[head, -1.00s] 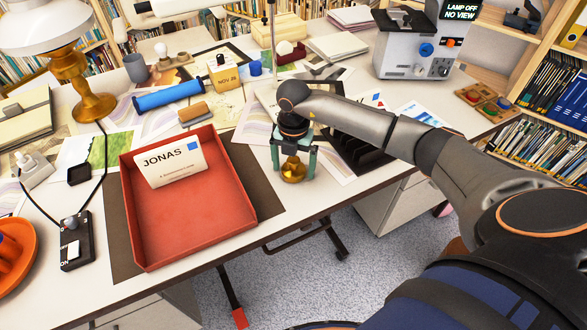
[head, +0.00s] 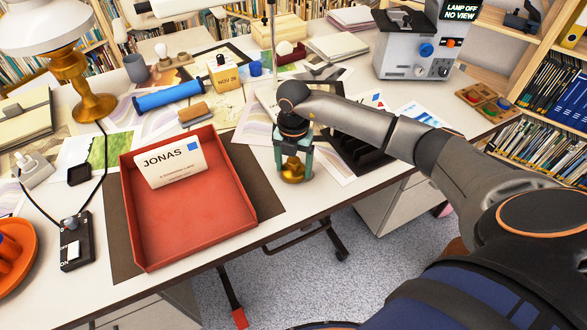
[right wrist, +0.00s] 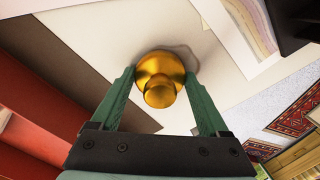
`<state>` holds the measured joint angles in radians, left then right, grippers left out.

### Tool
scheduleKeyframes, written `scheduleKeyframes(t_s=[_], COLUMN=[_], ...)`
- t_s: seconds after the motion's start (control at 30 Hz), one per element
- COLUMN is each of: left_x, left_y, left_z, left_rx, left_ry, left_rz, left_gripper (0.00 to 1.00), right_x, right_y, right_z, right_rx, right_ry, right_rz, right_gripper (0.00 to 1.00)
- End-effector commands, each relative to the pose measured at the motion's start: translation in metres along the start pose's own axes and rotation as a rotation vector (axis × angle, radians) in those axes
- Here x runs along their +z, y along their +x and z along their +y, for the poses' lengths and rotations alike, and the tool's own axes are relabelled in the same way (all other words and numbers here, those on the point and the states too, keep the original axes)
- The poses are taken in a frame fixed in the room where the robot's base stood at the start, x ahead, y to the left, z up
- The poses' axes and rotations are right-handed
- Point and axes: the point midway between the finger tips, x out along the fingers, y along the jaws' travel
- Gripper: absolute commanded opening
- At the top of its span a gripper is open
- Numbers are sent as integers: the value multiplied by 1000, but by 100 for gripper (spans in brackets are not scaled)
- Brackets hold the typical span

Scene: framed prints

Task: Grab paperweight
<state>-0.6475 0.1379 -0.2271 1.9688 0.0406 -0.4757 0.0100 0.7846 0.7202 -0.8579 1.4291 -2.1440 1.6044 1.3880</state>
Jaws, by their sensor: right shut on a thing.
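The brass paperweight (head: 293,171) stands on the white desk near its front edge, right of the red tray. It has a rounded body with a knob on top, seen in the right wrist view (right wrist: 161,80). My right gripper (head: 292,160) comes down over it from above. Its green fingers (right wrist: 160,88) are shut on the paperweight, one on each side. The paperweight looks to be still at desk level; whether it touches the desk I cannot tell. My left gripper is not in view.
The red tray (head: 190,235) with a JONAS card (head: 170,162) lies left of the gripper. A black rack (head: 355,158) stands close on the right, beneath my arm. A control box (head: 76,242) and orange plate (head: 17,262) are at far left.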

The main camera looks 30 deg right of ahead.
Motion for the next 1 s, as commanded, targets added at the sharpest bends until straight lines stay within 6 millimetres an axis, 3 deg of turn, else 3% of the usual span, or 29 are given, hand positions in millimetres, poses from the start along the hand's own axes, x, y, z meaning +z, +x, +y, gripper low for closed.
scheduleKeyframes(t_s=[0.1,0.57,0.77,1.0], left_x=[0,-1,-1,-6], left_y=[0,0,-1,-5], left_z=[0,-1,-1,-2], left_rx=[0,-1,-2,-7], left_ry=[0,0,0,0], left_rz=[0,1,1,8], left_gripper=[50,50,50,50], right_x=[0,1,1,-40], right_y=[0,-9,-36,-83], right_z=[0,1,1,-9], right_rx=[1,4,7,7], right_ry=[0,0,0,-7], right_rz=[-1,-3,-5,-4], right_gripper=[0,0,0,0])
